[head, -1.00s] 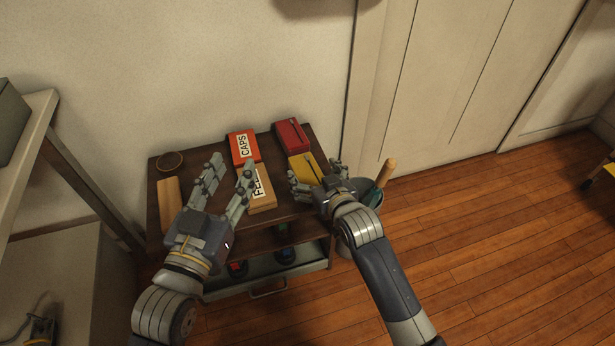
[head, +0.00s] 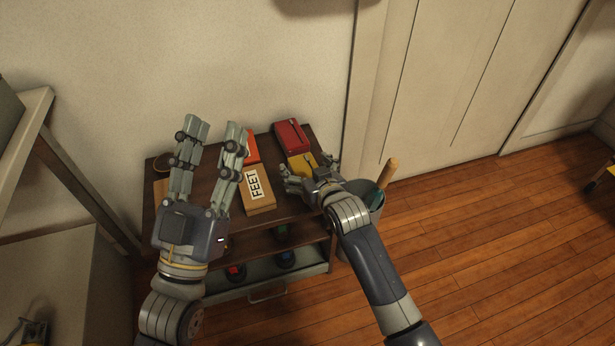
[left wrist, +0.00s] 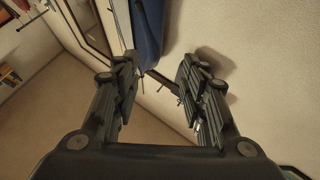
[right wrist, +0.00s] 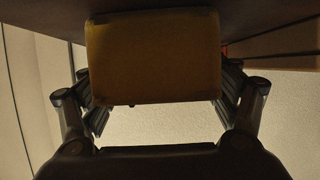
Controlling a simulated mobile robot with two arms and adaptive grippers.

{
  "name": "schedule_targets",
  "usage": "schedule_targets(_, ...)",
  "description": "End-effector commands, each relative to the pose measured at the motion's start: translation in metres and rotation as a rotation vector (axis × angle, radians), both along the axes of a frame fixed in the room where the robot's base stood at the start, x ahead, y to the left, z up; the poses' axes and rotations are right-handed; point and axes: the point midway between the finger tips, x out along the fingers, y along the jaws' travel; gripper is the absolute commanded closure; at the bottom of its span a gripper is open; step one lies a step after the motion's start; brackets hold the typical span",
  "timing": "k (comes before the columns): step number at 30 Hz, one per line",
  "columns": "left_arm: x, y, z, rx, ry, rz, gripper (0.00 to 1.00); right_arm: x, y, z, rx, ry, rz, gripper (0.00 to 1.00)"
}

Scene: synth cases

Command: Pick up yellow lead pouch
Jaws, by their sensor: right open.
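The yellow lead pouch (head: 300,163) lies on the dark cart top near its right side, in front of a red pouch. In the right wrist view the yellow pouch (right wrist: 152,58) fills the space between the fingers. My right gripper (head: 310,178) is open at the near end of the pouch, a finger to each side; its near part is hidden by the gripper. My left gripper (head: 208,130) is raised over the left part of the cart, open and empty. In the left wrist view its fingers (left wrist: 158,85) stand apart with nothing between them.
The cart (head: 285,213) also bears a red pouch (head: 290,136), a box marked FEET (head: 258,193), a partly hidden orange-red box (head: 252,146) and a round dish (head: 165,163). A bin (head: 362,222) with a wooden handle stands at the right. A shelf (head: 28,160) stands left.

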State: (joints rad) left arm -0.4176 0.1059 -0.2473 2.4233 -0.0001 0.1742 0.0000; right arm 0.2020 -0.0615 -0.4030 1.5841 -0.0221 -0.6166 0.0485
Motion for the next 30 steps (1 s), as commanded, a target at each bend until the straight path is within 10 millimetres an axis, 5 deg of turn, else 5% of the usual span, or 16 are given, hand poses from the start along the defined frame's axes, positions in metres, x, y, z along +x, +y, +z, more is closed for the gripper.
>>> schedule_targets(1,0.000,0.000,0.000,0.000,0.000,0.000,0.60,0.000,0.000,0.000,0.000,0.000,0.000,0.18)
schedule_targets(8,0.000,0.000,0.000,0.000,0.001,0.000,0.60,0.000,0.000,0.000,0.000,0.000,0.000,0.68)
schedule_targets(23,0.003,-0.001,-0.003,0.007,0.026,0.001,0.60,0.000,0.000,0.004,0.000,-0.001,0.000,0.68)
schedule_targets(30,0.016,0.000,-0.027,0.047,0.167,0.010,0.60,0.000,0.000,0.015,0.001,-0.002,0.000,0.68)
